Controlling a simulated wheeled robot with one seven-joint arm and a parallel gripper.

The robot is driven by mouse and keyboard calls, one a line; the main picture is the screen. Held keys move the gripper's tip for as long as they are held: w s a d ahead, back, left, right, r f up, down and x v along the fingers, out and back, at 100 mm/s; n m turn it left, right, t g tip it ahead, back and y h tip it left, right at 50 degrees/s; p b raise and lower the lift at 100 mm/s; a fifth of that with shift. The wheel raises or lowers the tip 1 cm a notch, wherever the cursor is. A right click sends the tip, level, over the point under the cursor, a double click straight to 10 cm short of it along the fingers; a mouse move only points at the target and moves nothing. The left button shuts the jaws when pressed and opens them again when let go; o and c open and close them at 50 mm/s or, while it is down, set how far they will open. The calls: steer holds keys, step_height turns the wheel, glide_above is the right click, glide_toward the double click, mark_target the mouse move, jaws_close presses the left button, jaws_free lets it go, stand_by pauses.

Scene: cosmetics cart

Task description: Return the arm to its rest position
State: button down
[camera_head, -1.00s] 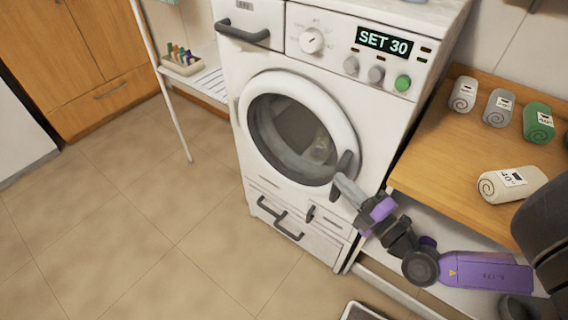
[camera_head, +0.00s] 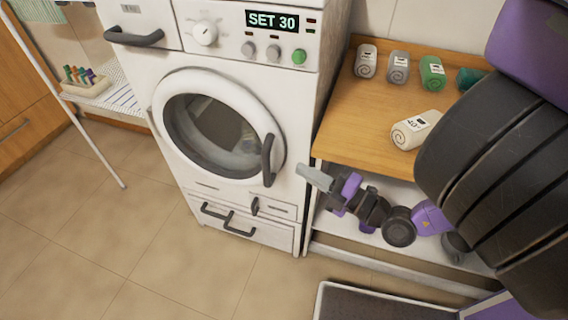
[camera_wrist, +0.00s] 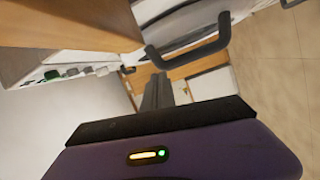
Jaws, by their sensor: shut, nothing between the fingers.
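My gripper (camera_head: 316,177) is shut and empty in the head view, in front of the lower right of the washing machine (camera_head: 285,205). It is apart from the dark door handle (camera_head: 267,160), a little to the right of and below it. My gripper also shows in the wrist view as dark, closed fingers (camera_wrist: 157,92), with a dark handle (camera_wrist: 188,50) beyond them. My arm reaches in from the right of the head view, with its big dark links at the right edge. The round washer door (camera_head: 222,125) looks closed. The washer display reads "SET 30".
A wooden shelf unit (camera_head: 335,135) stands right of the washer, bearing several rolled towels, including a cream roll (camera_head: 415,130) near its front. A white rack (camera_head: 115,98) holds a small box of coloured items (camera_head: 80,82) at left. A dark mat-like surface (camera_head: 380,305) lies at bottom. The left floor is clear.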

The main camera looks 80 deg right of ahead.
steer(key=shift+s, duration=0.1)
steer(key=s+a+f+g+y, duration=0.25)
steer(key=a+f+g, duration=0.35)
steer(key=f, duration=0.5)
steer(key=s+a+m+g+y, duration=0.1)
steer(key=s+a+y, duration=0.25)
steer(key=a, duration=0.75)
steer(key=w+a+r+m+t+y, duration=0.2)
steer(key=a+r+m+y, duration=0.15)
steer(key=a+r, duration=0.45)
step_height(320, 180, up, 7)
steer(key=w+a+m+t+h, duration=0.2)
steer(key=a+m+h, duration=0.1)
steer(key=m, duration=0.4)
steer(key=shift+f, duration=0.2)
